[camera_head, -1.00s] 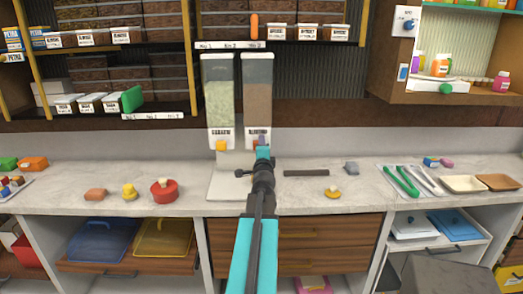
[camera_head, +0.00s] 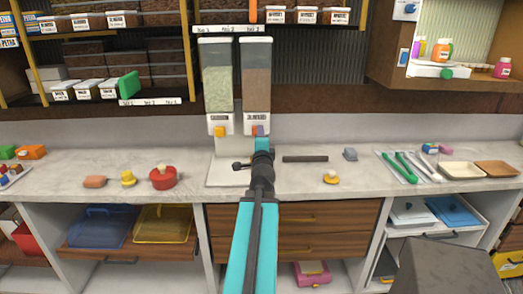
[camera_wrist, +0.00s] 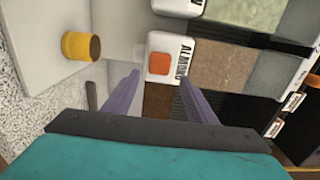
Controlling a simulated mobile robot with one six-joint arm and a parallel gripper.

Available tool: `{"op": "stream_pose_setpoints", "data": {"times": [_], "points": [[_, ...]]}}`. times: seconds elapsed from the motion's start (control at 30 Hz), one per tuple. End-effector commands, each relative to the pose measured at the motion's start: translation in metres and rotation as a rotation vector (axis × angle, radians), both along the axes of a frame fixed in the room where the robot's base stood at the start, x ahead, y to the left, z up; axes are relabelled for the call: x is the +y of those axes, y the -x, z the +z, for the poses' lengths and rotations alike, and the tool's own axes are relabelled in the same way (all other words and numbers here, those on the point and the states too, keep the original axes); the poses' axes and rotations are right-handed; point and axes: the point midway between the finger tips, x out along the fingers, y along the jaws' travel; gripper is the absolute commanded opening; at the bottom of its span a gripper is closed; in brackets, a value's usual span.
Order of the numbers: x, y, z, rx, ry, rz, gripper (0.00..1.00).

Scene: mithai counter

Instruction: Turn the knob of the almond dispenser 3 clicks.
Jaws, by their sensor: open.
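The almond dispenser (camera_head: 256,85) is the right one of a pair on a white stand, with brown contents. Its orange knob (camera_wrist: 160,63) shows on the white ALMOND-labelled front in the wrist view. In the head view that knob is partly hidden by my gripper (camera_head: 261,133). In the wrist view my gripper (camera_wrist: 160,76) is open, its two purple fingers on either side of the knob. I cannot tell whether they touch it. A yellow cup-like piece with a brown top (camera_wrist: 81,46) stands lower, by the dispenser's pale base.
The left dispenser (camera_head: 216,80) holds green contents and has a yellow-orange knob (camera_head: 219,132). A dark bar (camera_head: 305,159) and a grey block (camera_head: 350,154) lie right on the counter. A red pot (camera_head: 162,179) stands left. A shelf (camera_head: 228,29) is just above.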

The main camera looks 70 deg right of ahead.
Motion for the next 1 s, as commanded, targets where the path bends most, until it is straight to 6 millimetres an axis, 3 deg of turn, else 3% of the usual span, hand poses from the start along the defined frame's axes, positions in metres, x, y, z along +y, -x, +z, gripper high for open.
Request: {"op": "stream_pose_setpoints", "data": {"times": [1.0], "points": [[0.022,0.009,-0.004,0.000,0.001,-0.001,0.52]]}}
